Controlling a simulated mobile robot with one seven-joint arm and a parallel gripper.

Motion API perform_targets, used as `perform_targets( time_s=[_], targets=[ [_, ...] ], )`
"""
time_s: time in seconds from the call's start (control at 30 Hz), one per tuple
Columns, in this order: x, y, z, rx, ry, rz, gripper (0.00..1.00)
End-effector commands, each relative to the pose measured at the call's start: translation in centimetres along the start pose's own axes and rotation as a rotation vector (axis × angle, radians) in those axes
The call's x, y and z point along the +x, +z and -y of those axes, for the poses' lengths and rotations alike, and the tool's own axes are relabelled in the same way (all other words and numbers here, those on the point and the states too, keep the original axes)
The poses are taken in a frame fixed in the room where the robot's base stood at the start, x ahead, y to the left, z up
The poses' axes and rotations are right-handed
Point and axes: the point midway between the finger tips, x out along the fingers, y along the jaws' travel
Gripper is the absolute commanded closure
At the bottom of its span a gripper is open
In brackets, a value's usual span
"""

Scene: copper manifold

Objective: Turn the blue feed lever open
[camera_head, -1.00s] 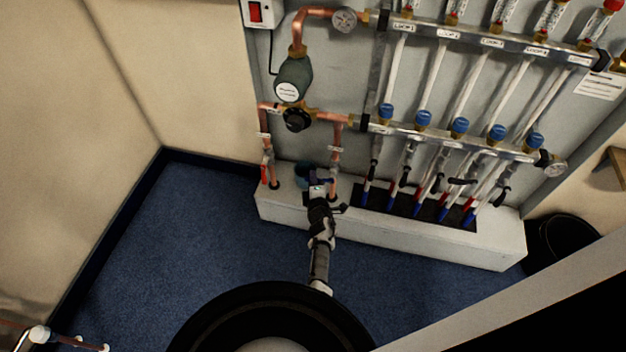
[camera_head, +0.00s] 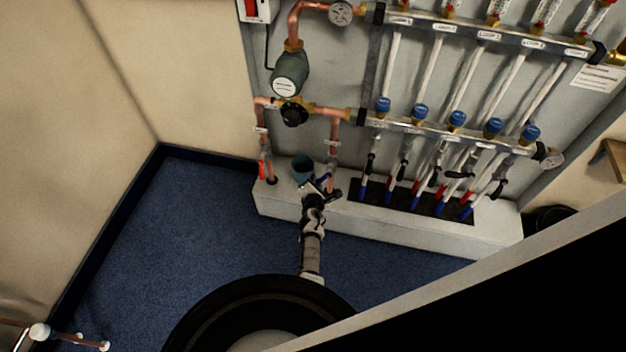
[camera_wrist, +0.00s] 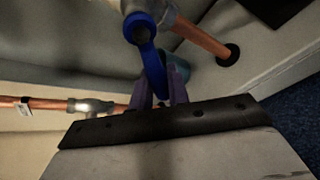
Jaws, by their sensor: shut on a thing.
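The blue feed lever (camera_wrist: 154,65) runs from its round blue hub down between my gripper's purple fingers (camera_wrist: 161,90) in the wrist view. The hub sits on a silver valve on a copper pipe (camera_wrist: 203,35). My gripper is shut on the lever's free end. In the head view my gripper (camera_head: 323,187) is at the foot of the right copper pipe (camera_head: 333,155), in front of the wall panel. Only a small slanted bit of the blue lever shows there; the arm's end hides much of the valve.
A teal cup (camera_head: 302,167) stands on the white plinth (camera_head: 400,226) just left of my gripper. A red lever (camera_head: 263,168) is on the left copper pipe. Several loop pipes with black levers stand to the right. Blue carpet (camera_head: 200,235) lies clear at the left.

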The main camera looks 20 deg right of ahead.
Motion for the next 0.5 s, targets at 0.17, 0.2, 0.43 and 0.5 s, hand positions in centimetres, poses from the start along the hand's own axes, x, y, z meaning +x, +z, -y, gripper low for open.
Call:
perform_targets(
  time_s=[0.17,0.2,0.43,0.5],
  targets=[
    [0.1,0.1,1.0,-0.154,-0.064,0.025,1.0],
    [0.1,0.1,1.2,-0.188,-0.078,0.031,1.0],
    [0.2,0.5,2.4,-0.383,-0.159,0.064,1.0],
    [0.2,0.7,2.7,-0.437,-0.181,0.073,1.0]
  ],
)
